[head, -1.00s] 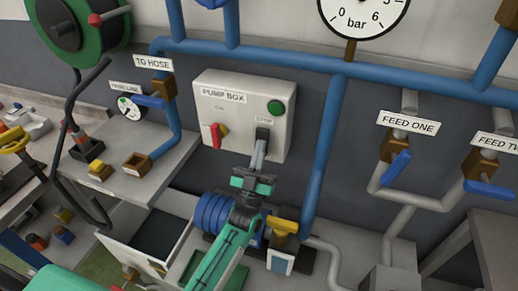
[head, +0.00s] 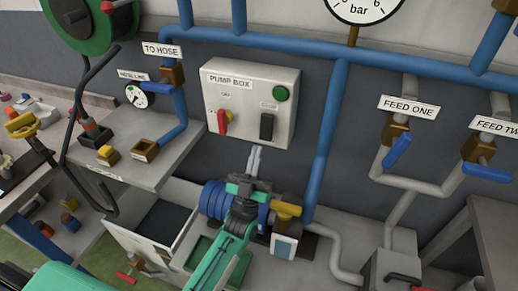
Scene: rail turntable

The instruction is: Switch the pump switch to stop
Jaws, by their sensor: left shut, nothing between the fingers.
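The pump box (head: 245,100) is a pale grey box on the wall, left of centre. The STOP label seen earlier above the switch is too faint to read now. My right gripper is not in view.
Blue pipes (head: 328,140) run above and right of the box. Feed valves with blue handles (head: 398,151) are at right.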

